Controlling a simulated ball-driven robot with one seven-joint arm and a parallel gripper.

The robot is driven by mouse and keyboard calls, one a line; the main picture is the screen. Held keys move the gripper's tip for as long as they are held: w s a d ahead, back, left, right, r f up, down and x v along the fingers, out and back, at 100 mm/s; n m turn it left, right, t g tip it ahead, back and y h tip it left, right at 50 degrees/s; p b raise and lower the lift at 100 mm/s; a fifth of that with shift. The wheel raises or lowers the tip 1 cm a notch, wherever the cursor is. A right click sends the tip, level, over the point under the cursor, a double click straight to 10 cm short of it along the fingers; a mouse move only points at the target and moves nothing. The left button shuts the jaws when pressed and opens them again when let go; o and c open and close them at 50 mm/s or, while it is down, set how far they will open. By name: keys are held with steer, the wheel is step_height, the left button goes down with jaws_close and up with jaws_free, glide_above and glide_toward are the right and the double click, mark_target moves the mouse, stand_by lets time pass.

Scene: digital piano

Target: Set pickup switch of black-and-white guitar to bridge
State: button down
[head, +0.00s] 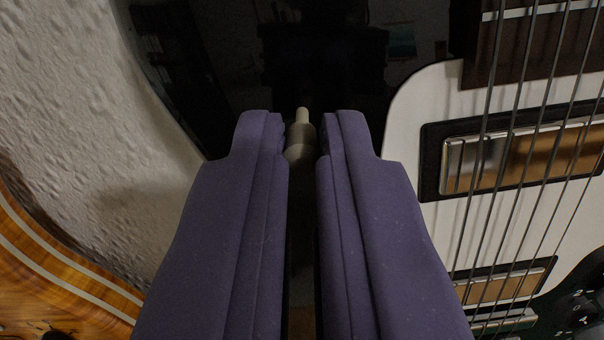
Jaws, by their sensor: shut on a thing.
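The black-and-white guitar has a glossy black body (230,50) and a white pickguard (425,90). Its metal pickup (520,155) and several strings (497,110) are at the right. A small cream switch tip (302,117) shows on the black body, left of the pickguard. My gripper (301,140), with two purple fingers, reaches up from the bottom of the head view. It is shut on the switch, with the tip and wider collar showing between the fingertips. The switch's base and its exact setting are hidden.
A textured white wall (70,100) is at the left. A wood-coloured guitar (50,275) with a pale edge stripe is at the lower left. A second pickup (505,285) and a dark part with round knobs (575,310) are at the lower right.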

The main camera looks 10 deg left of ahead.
steer(key=t+b, duration=0.1)
steer(key=b, duration=0.4)
steer(key=f+t+b, duration=0.1)
steer(key=t+b, duration=0.1)
steer(key=b, duration=0.4)
steer(key=shift+w+f+t, duration=0.1)
steer(key=shift+f+t, duration=0.2)
steer(key=c, duration=1.2)
jaws_free()
steer(key=b+v, duration=0.2)
steer(key=v, duration=0.5)
steer(key=shift+s+b, duration=0.35)
